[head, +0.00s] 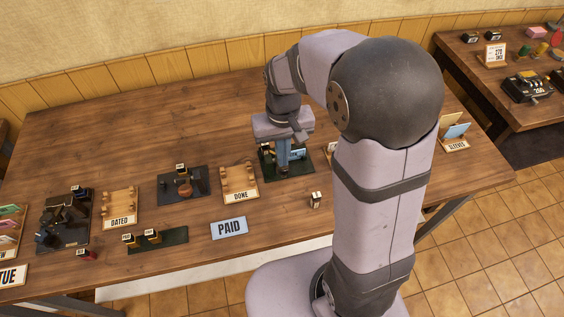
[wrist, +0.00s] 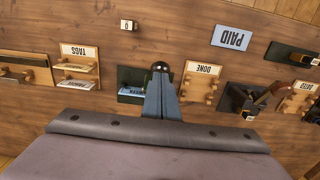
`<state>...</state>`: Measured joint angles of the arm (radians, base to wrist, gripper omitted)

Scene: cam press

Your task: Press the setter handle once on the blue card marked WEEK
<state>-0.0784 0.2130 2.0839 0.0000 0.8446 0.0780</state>
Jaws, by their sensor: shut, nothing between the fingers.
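The setter stands on a dark green base (head: 308,167) in the middle of the table. It also shows in the wrist view, where its dark round handle end (wrist: 160,66) peeks out just beyond my fingertips. A blue card (wrist: 133,92) lies on the base beside the fingers, its lettering too small to read surely; a bit of it shows in the head view (head: 298,153). My gripper (head: 284,170) is shut and empty, pointing down over the setter. It hides most of the setter, and I cannot tell whether the fingertips touch the handle.
A wooden DONE rack (head: 240,184) stands left of the setter, with a PAID sign (head: 229,228) in front. A TAGS rack (wrist: 79,68) is on the other side. A small block (head: 315,200) lies near the front edge. Bare table lies behind the setter.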

